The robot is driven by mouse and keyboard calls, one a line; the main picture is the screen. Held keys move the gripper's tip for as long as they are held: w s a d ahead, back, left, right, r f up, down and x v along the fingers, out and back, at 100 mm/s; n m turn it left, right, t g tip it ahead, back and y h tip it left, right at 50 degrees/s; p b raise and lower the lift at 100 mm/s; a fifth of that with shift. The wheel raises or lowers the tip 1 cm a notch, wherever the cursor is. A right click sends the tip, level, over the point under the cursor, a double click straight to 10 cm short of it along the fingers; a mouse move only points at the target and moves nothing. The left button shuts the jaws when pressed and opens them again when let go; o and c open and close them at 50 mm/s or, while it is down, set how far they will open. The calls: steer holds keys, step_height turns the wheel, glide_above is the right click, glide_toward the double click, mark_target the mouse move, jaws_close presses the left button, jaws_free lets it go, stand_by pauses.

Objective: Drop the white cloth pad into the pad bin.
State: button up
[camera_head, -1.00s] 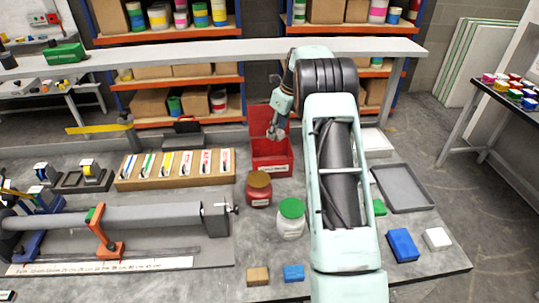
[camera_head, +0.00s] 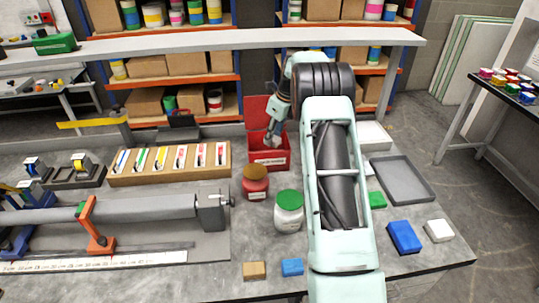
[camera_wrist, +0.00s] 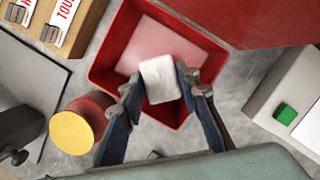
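The white cloth pad (camera_wrist: 160,80) sits between the two fingertips of my gripper (camera_wrist: 160,76) in the wrist view, touching both. The red pad bin (camera_head: 271,161) has its lid raised at the back and a label on its front. In the wrist view the pad is over the open mouth of the bin (camera_wrist: 108,60), inside its rim outline. In the head view my gripper (camera_head: 272,139) is at the bin's mouth, with its fingertips pointing down. How far the pad is below the rim cannot be told.
A brown-lidded red jar (camera_head: 255,183) and a green-lidded jar (camera_head: 289,210) stand in front of the bin. A wooden rack of labelled tools (camera_head: 170,163) is at its left. A grey tray (camera_head: 402,180) and blue (camera_head: 404,237) and white (camera_head: 438,230) blocks lie at the right.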

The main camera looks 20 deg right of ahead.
steer(key=o, duration=0.4)
steer(key=v, duration=1.2)
steer(key=shift+a+r, duration=0.1)
